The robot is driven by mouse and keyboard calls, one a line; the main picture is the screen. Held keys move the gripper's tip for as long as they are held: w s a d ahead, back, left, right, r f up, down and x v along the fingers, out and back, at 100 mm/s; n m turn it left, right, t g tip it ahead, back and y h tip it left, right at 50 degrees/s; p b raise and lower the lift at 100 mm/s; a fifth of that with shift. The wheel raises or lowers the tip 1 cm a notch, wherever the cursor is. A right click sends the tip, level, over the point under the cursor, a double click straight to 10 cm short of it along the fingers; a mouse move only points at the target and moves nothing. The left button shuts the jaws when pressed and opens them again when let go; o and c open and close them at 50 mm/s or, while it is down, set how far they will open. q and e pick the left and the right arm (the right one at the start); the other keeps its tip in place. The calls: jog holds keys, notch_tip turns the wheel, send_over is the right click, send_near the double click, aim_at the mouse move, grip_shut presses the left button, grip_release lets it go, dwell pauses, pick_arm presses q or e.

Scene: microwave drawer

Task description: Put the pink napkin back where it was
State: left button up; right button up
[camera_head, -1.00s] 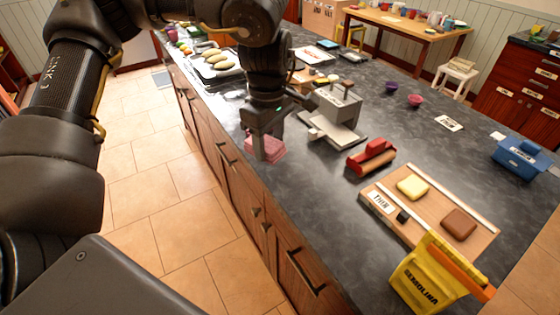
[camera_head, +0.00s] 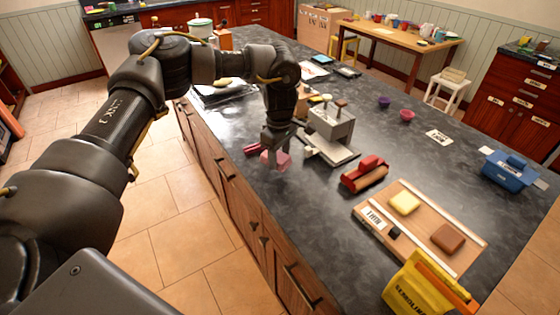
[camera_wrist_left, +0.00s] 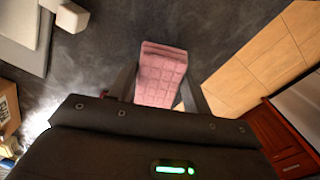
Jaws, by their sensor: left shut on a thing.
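The pink napkin (camera_head: 283,161) is a folded, quilted block over the dark counter (camera_head: 225,130) near its left edge. My left gripper (camera_head: 275,158) points down and is shut on it. In the left wrist view the napkin (camera_wrist_left: 162,75) sits between the two fingers of the left gripper (camera_wrist_left: 160,88) and sticks out beyond them. I cannot tell whether its underside touches the counter. My right gripper is not in view.
A grey press-like device (camera_head: 331,122) stands just right of the napkin. A small red object (camera_head: 252,149) lies left of the gripper. A red item (camera_head: 365,173), a wooden board (camera_head: 442,205) and a yellow semolina bag (camera_head: 425,285) are nearer.

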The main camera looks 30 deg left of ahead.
aim_at(280, 155)
pick_arm(q)
jog(key=shift+w+f, duration=0.2)
jog(key=shift+f, duration=0.05)
notch_tip(280, 155, down, 2)
jog(key=shift+f+p, duration=0.2)
jog(key=shift+p, duration=0.25)
jog(key=shift+w+a+f, duration=0.1)
jog(key=shift+f, duration=0.25)
jog(key=shift+f, duration=0.15)
jog(key=o, duration=1)
jog(key=shift+o, duration=0.2)
